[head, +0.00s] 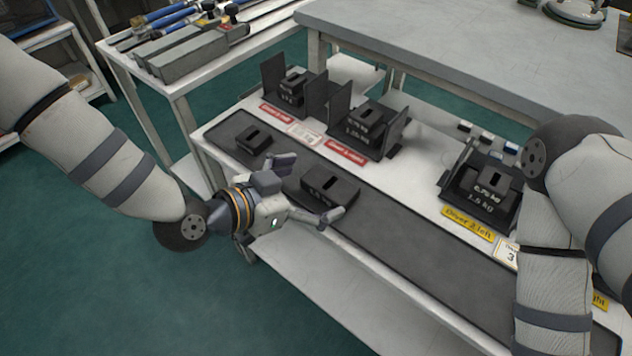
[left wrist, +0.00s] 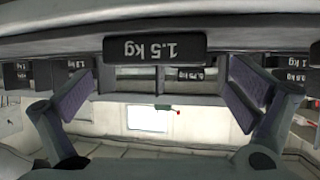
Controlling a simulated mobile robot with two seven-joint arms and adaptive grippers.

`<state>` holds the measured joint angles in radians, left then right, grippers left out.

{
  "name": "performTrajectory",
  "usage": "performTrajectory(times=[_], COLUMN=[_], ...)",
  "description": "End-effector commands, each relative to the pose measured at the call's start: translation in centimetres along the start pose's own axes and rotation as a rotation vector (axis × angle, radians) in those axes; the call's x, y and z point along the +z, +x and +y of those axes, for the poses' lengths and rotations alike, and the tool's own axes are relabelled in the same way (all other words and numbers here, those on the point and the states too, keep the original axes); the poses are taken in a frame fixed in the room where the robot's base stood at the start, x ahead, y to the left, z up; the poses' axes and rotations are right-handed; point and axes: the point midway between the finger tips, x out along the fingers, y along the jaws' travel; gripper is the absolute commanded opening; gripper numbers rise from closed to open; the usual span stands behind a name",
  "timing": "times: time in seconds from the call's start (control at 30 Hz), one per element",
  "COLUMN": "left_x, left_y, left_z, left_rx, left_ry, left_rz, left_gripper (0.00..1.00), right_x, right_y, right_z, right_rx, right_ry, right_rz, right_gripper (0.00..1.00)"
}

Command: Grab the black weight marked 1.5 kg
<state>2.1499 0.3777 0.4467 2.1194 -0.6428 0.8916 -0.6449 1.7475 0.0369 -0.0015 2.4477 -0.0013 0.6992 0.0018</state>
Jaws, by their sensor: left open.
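A black slotted weight (head: 332,186) lies on the dark mat near the front edge of the bench. In the left wrist view, which is upside down, the black weight (left wrist: 155,47) reads 1.5 kg. My left gripper (head: 309,189) is open, with its fingers spread toward the two ends of this weight. In the left wrist view, the fingers of the gripper (left wrist: 160,92) stand apart below the label, with no visible grip on it. A smaller black weight (head: 254,139) lies farther left on the mat. My right gripper is out of view.
Black holders with stacked weights stand behind the mat: one at back left (head: 292,88), one in the middle (head: 371,128), and one by the yellow "Diver 2 left" label (head: 467,223). My right arm covers the bench's right end. The mat (head: 420,250) between is clear.

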Motion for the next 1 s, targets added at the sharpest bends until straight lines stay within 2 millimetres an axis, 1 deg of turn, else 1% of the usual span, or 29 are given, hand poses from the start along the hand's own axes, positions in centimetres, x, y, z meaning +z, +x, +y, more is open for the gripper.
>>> performTrajectory(times=[0.03, 0.1, 0.2, 0.43, 0.47, 0.5, 0.57, 0.6, 0.67, 0.7, 0.77, 0.8, 1.0], left_x=[0.1, 0.1, 0.0, -0.2, -0.2, -0.2, -0.2, -0.2, -0.2, -0.2, -0.2, -0.6, -0.6], left_y=[1.1, 2.4, 3.5, 3.6, 3.6, 3.6, 3.6, 3.6, 3.6, 3.6, 3.6, 3.7, 3.6], left_z=[0.0, -0.1, -0.1, -0.1, -0.1, -0.1, -0.1, -0.1, -0.1, -0.1, -0.1, -0.2, -0.2], left_rx=[0.002, 0.002, 0.001, 0.0, 0.0, 0.0, 0.0, 0.0, 0.0, 0.0, -0.001, -0.002, -0.003], left_ry=[0.0, -0.001, -0.001, 0.0, 0.0, 0.0, 0.0, 0.0, 0.0, 0.0, -0.001, 0.002, 0.002], left_rz=[-0.002, -0.003, -0.003, -0.001, -0.001, -0.001, -0.001, -0.001, -0.001, -0.001, -0.001, 0.009, 0.008], left_gripper=[1.0, 1.0, 1.0, 1.0, 0.93, 0.84, 0.7, 0.61, 0.48, 0.39, 0.25, 0.25, 0.25], right_x=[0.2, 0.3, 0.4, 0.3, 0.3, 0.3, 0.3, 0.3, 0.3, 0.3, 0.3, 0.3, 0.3], right_y=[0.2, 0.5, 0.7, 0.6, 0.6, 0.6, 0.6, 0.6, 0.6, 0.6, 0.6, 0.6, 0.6], right_z=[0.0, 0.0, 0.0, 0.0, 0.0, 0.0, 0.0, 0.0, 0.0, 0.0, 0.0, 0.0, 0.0], right_rx=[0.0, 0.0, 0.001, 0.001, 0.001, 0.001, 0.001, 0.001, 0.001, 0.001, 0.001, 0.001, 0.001], right_ry=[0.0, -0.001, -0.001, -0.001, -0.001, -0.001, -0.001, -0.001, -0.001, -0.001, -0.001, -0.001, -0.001], right_rz=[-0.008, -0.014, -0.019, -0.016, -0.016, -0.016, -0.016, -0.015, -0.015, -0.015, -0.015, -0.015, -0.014], right_gripper=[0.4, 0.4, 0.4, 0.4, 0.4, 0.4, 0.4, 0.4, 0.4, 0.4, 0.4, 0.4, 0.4])
